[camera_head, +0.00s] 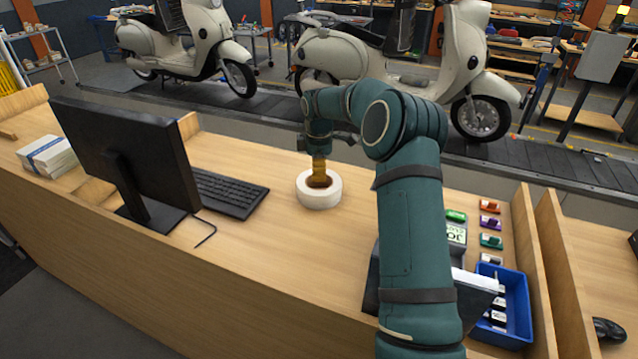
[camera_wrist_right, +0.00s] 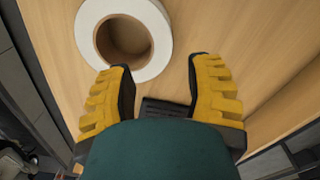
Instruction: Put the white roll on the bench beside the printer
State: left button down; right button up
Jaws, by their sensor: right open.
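The white roll (camera_head: 318,201) lies flat on the wooden bench (camera_head: 285,245), to the right of the keyboard. My right gripper (camera_head: 320,178) is over the roll in the head view, its yellow fingers pointing down. In the right wrist view the right gripper (camera_wrist_right: 161,68) is open with nothing between its fingers. There the roll (camera_wrist_right: 163,40) shows its round hole, beyond the left finger; I cannot tell whether they touch. The printer (camera_head: 480,284) is a dark machine with a display, largely hidden behind my right arm. My left gripper is not in view.
A monitor (camera_head: 130,150) and keyboard (camera_head: 228,192) stand left on the bench. A blue bin (camera_head: 517,300) and several small coloured items stand near the right divider (camera_head: 532,250). Scooters stand on the conveyor (camera_head: 520,152) behind.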

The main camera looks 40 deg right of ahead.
jog(key=shift+r, duration=1.6)
